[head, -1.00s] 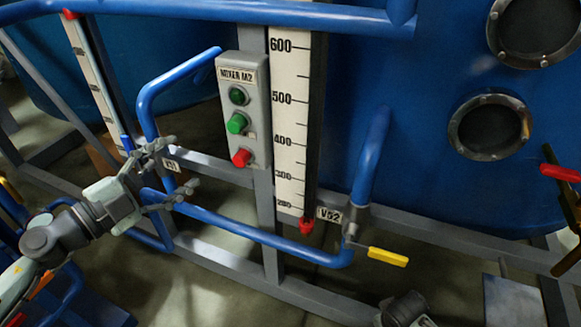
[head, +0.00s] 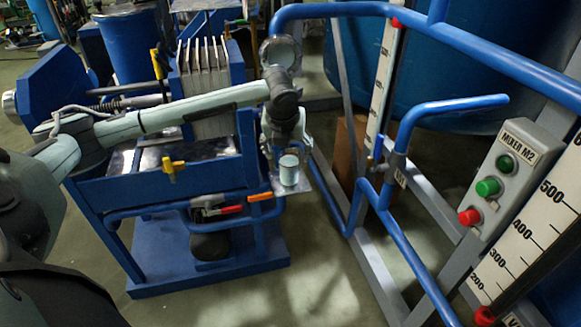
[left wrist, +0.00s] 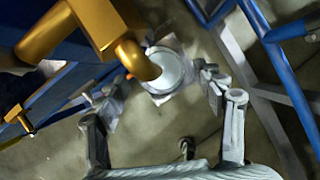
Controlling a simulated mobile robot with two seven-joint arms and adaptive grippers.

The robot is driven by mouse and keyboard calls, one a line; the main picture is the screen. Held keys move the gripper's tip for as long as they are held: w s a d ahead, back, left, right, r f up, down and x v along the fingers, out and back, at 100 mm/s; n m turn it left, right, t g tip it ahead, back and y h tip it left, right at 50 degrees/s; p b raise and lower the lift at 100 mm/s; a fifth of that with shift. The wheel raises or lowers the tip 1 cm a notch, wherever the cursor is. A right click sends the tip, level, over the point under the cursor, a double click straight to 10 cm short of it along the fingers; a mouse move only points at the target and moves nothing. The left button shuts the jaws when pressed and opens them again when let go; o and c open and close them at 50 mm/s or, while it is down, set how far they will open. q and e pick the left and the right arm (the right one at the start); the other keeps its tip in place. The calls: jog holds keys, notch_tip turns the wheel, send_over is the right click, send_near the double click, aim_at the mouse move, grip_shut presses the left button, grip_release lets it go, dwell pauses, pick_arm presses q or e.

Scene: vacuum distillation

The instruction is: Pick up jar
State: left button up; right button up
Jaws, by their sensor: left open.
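The jar (head: 289,171) is a small pale cylinder standing upright on a small metal plate (head: 292,188) at the right end of the blue machine. My left gripper (head: 287,147) hangs just above the jar in the head view, pointing down. In the left wrist view the jar's round top (left wrist: 172,72) shows between and beyond the two spread fingers of my left gripper (left wrist: 160,90). The fingers are open and hold nothing. A yellow part (left wrist: 125,45) overlaps the jar's left side there. My right gripper is in neither view.
The blue filter press (head: 160,185) with pale plates stands left of the jar. Orange and red handles (head: 232,209) sit left of the jar. Blue pipes (head: 378,200) and a grey frame (head: 375,265) stand close on the right. Bare floor shows below the jar.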

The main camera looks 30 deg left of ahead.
pick_arm(q)
jog(key=x, duration=0.3)
jog(key=shift+w+f, duration=0.15)
jog(key=shift+f, duration=0.2)
jog(key=c, duration=1.5)
jog(key=shift+o, duration=0.2)
jog(key=shift+r, duration=0.1)
jog(key=shift+r, duration=0.1)
